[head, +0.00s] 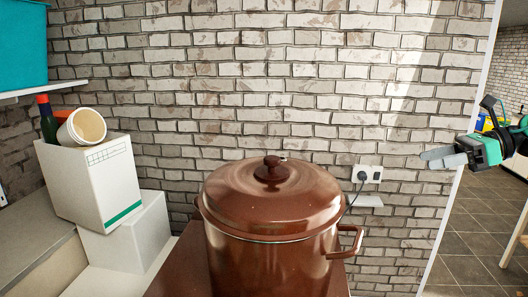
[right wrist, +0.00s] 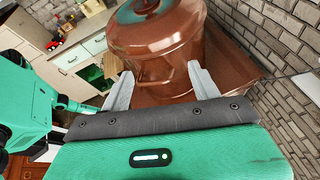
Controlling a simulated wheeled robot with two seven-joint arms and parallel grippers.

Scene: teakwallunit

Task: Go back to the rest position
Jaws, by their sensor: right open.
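My right gripper (head: 436,158) is at the right of the head view, raised in front of the brick wall and the doorway edge, pointing left. In the right wrist view its two grey fingers (right wrist: 161,82) are spread apart with nothing held between them. A large brown lidded pot (head: 272,215) stands upright in the middle of the head view, apart from the gripper. The pot also shows beyond the fingers in the right wrist view (right wrist: 155,50). My left gripper is in neither view.
The pot stands on a brown surface (head: 178,262). A teal bin (head: 20,45) sits on a shelf. A socket with a plug (head: 368,174) is on the wall. Tiled floor (head: 470,235) lies open at right.

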